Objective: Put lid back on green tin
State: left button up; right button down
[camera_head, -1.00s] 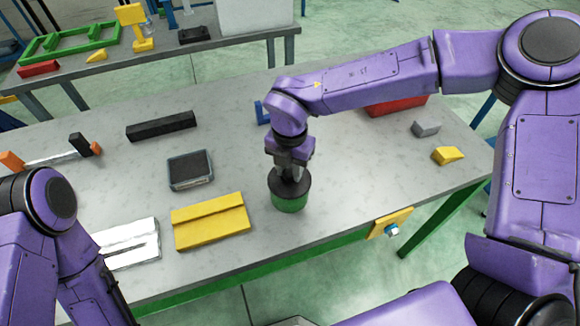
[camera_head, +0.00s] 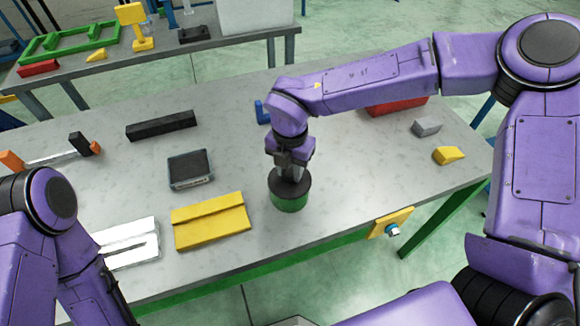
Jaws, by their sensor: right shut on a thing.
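The green tin (camera_head: 289,203) stands upright on the grey table near its front edge. A dark lid (camera_head: 300,188) sits at the top of the tin; I cannot tell whether it is fully seated. My right gripper (camera_head: 291,176) points down from above and is shut on the lid. Its fingertips are small and partly hidden by the wrist. My left arm comes in at the lower left, and its gripper is out of view.
A yellow block (camera_head: 210,221) lies left of the tin, with a dark box (camera_head: 190,169) behind it. A black bar (camera_head: 161,126) lies farther back. A red box (camera_head: 397,107), a grey block (camera_head: 426,128) and a yellow wedge (camera_head: 447,155) are at the right. The table (camera_head: 350,190) right of the tin is clear.

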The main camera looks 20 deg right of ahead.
jog(key=shift+c, duration=1.1)
grip_release()
jog(key=shift+r+p, duration=2.8)
jog(key=shift+r, duration=0.75)
grip_shut()
jog(key=shift+f, duration=0.15)
jog(key=shift+f+b, duration=2.15)
jog(key=shift+f, duration=0.5)
jog(key=shift+r, duration=0.1)
